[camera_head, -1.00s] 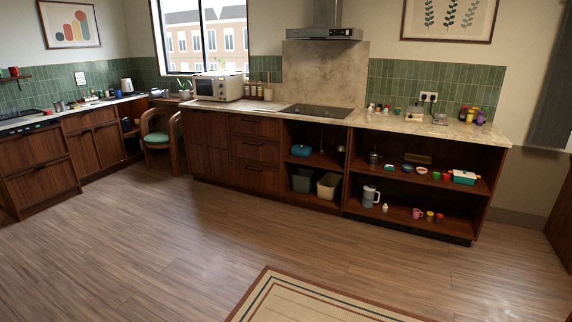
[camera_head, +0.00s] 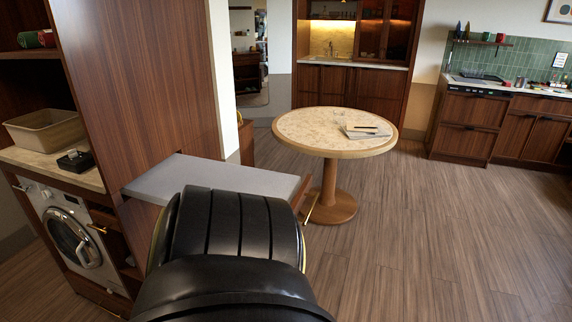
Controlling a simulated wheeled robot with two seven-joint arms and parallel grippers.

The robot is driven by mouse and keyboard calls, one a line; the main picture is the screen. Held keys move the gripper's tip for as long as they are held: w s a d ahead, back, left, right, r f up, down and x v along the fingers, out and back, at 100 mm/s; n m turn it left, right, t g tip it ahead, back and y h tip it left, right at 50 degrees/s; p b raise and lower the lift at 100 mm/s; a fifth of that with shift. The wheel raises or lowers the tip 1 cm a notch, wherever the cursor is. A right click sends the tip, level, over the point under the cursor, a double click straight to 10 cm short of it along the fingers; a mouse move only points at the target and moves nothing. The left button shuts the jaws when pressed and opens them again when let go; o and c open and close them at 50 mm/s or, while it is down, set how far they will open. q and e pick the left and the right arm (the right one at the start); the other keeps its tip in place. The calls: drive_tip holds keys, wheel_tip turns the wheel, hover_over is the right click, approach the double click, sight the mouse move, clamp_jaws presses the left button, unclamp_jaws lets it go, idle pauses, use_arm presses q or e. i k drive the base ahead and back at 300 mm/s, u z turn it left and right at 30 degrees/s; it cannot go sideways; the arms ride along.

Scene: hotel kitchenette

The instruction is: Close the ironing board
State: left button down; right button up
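The ironing board (camera_head: 215,177) is a flat grey panel that sticks out from the tall wooden cabinet at the left of the head view. Its front edge shows a wooden face at the right end, with a thin brass-coloured bar (camera_head: 311,203) there. A large black part of my own body covers the near side of the board, so much of its front is hidden. Neither of my gripper tips shows.
A washing machine (camera_head: 72,237) stands left of the board under a counter with a beige bin (camera_head: 45,131). A round table (camera_head: 300,128) stands behind the board. The wooden floor (camera_head: 430,240) is clear at right.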

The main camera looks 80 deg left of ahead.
sight(158, 185)
drive_tip(key=u, duration=3)
drive_tip(key=k, duration=0.9)
drive_tip(key=z, duration=0.75)
drive_tip(key=i, duration=0.8)
drive_tip(key=z, duration=0.05)
